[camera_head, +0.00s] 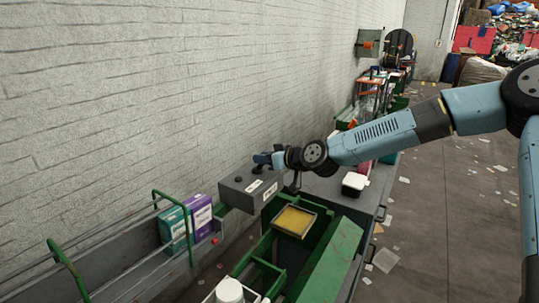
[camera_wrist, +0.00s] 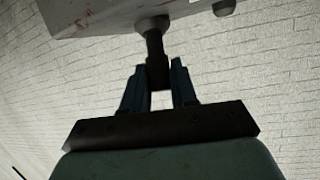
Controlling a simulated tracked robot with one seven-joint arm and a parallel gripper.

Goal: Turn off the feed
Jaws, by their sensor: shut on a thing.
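A grey control box (camera_head: 236,195) with white labels stands by the wall at the end of the belt channel. In the head view, dark knobs show on its top, one at the left (camera_head: 238,179). My gripper (camera_head: 261,159) is at the box's top. In the wrist view, my gripper (camera_wrist: 158,78) is shut on a dark lever (camera_wrist: 154,42) that sticks out of the box (camera_wrist: 100,14). The fingers stand on both sides of the lever's end. A second small knob (camera_wrist: 223,7) shows to the right. The lever's exact angle is hard to tell.
A teal carton (camera_head: 174,228) and a purple carton (camera_head: 200,214) stand in the belt channel at left. A yellow tray (camera_head: 295,221) sits on green framing (camera_head: 330,258) in front. A white-lidded container (camera_head: 354,181) stands on the grey bench right of the box.

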